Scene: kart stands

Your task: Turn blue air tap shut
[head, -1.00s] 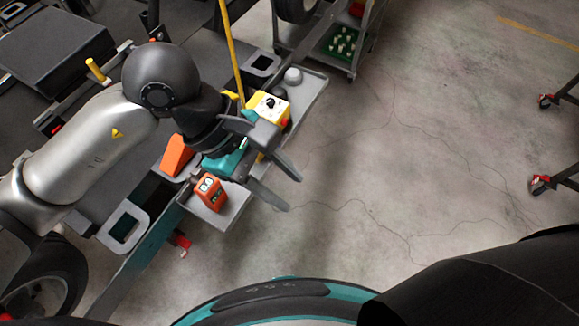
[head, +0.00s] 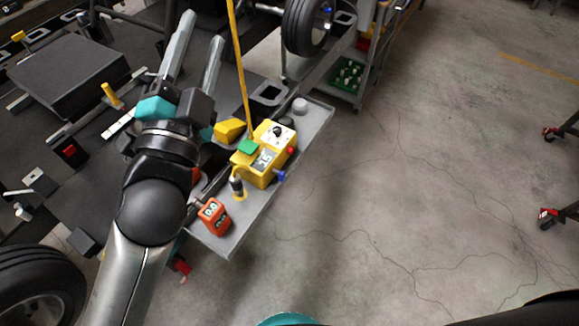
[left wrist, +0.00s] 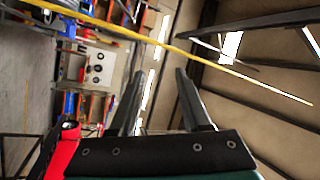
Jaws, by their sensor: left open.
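A small blue knob (head: 280,176), which looks like the blue air tap, sticks out of the right side of a yellow box (head: 262,166) on the grey tray. Its handle angle is too small to tell. My left gripper (head: 199,48) is open and empty, its two fingers pointing up the picture, well to the upper left of the yellow box and apart from it. In the left wrist view its open fingers (left wrist: 160,76) point towards a far background; no blue tap can be made out between them. My right gripper is not in view.
The grey tray (head: 318,121) also bears an orange gauge (head: 212,215). A thin yellow pole (head: 239,65) rises beside the yellow box and crosses the left wrist view. The kart with a black tyre (head: 303,25) is behind. The concrete floor at right is mostly clear.

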